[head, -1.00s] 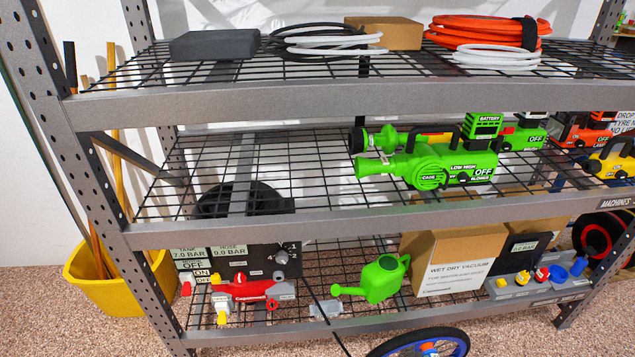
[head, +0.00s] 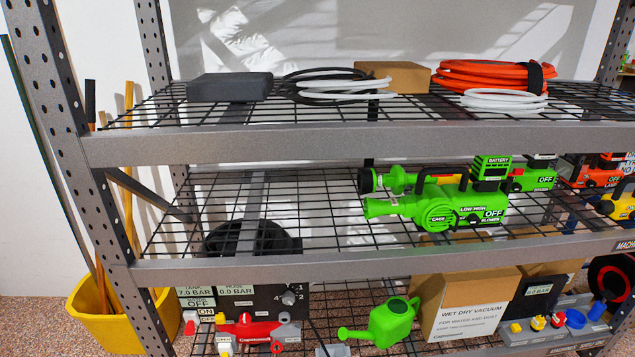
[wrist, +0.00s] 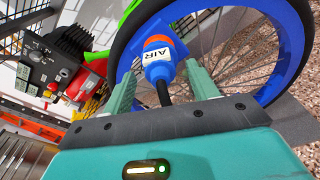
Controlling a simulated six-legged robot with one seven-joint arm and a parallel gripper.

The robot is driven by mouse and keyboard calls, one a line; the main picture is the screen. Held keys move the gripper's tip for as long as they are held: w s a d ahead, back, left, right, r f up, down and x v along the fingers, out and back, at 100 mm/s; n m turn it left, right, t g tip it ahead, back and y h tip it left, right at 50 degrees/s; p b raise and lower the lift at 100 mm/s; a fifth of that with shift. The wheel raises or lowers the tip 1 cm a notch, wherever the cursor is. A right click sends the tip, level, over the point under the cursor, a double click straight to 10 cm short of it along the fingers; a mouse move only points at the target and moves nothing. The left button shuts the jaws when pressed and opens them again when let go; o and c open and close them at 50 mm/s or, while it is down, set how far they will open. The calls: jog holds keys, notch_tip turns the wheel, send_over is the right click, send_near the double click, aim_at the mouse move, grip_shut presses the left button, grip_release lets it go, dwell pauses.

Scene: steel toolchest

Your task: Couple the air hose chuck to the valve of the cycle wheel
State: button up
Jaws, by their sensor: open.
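In the wrist view, the air hose chuck (wrist: 160,68) is a blue piece with a white AIR label and an orange ring. Its black hose (wrist: 162,92) runs back toward my gripper. The cycle wheel (wrist: 268,78) has a black tyre, a blue rim and thin spokes. The chuck is at the wheel's rim; the valve is hidden, so I cannot tell whether the two are joined. My gripper (wrist: 160,72) is open, with one green finger on each side of the chuck and gaps between. Wheel, chuck and gripper are out of the head view.
The steel shelf rack (head: 330,142) fills the head view. Its lower shelf holds a red compressor (head: 250,330) whose panel reads TANK 7.0 BAR and HOSE 0.0 BAR, a green watering can (head: 388,321) and a vacuum carton (head: 462,305). A yellow bucket (head: 105,320) stands at left.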

jog(key=s, duration=0.7)
jog(key=shift+d+r, duration=0.15)
jog(key=shift+d, duration=0.15)
dwell(1.8)
jog(key=w+a+r+n+g+y, duration=0.2)
jog(key=w+r+n+g+y, duration=0.15)
jog(key=r+n, duration=0.4)
jog(key=w+a+r+n+g+y, duration=0.1)
jog(key=w+r+n+g+y, duration=0.2)
jog(key=r, duration=0.7)
jog(key=w+a+r+n+g+y, duration=0.2)
jog(key=w+r+n+y, duration=0.15)
jog(key=r+n, duration=0.4)
jog(key=a+r+n+g+h, duration=0.25)
jog(key=a+r+n, duration=0.2)
jog(key=r, duration=0.55)
jog(key=a+r+n+g+h, duration=0.1)
jog(key=a+r+n+g, duration=0.4)
jog(key=r, duration=0.4)
jog(key=s+a+r+n+t+h, duration=0.1)
jog(key=s+a+r+n+h, duration=0.1)
jog(key=s+a+r+n, duration=0.2)
jog(key=s+a+r+n+t+h, duration=0.2)
jog(key=s+a+r+n+h, duration=0.1)
jog(key=r, duration=0.7)
jog(key=s+a+r+n+t+h, duration=0.2)
jog(key=s+a+r+n, duration=0.4)
jog(key=s, duration=0.3)
jog(key=shift+r+h, duration=0.45)
jog(key=shift+h, duration=0.3)
